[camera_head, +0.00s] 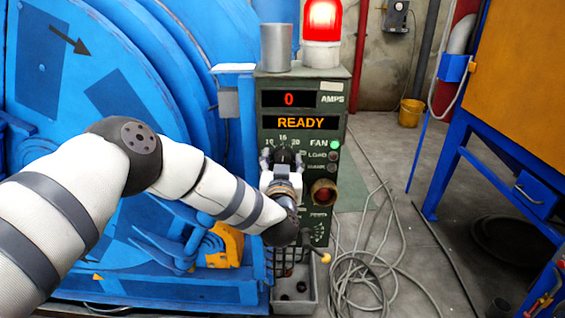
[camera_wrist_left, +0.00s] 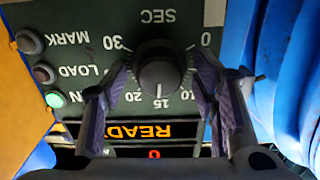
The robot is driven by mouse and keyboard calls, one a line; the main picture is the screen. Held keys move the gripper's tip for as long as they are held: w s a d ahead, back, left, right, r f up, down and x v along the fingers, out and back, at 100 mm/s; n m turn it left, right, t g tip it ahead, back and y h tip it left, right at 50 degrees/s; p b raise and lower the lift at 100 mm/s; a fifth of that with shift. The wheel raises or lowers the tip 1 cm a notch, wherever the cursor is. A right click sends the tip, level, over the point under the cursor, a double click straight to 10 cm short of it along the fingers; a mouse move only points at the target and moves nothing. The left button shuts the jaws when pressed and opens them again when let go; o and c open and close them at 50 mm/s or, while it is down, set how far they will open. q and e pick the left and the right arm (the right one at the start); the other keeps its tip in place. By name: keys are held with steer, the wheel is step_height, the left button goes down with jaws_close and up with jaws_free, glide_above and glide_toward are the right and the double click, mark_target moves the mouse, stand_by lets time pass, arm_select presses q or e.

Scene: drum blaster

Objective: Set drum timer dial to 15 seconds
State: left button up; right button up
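The timer dial (camera_wrist_left: 160,68) is a round black knob on the green control panel. The left wrist view shows it upside down, with a scale marked from 0 to 30 SEC. A small white mark at the knob's edge appears to point at 15. My left gripper (camera_wrist_left: 161,72) has its fingers on either side of the knob, spread and apparently just clear of it; contact is hard to judge. In the head view the left gripper (camera_head: 282,160) is in front of the dial and largely covers it. My right gripper is not in view.
The panel display (camera_head: 300,122) reads READY, with 0 AMPS above. Green FAN light (camera_head: 334,145) and a red button (camera_head: 323,192) are right of the dial. A red beacon (camera_head: 322,20) and metal cup (camera_head: 276,47) stand on top. The blue drum (camera_head: 190,90) is left; cables (camera_head: 365,270) lie on the floor.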

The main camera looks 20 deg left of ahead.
arm_select(q)
steer(key=c, duration=1.1)
steer(key=shift+o, duration=0.2)
steer(key=shift+n, duration=0.6)
steer(key=o, duration=1.2)
steer(key=shift+c, duration=0.2)
steer(key=v, duration=1.2)
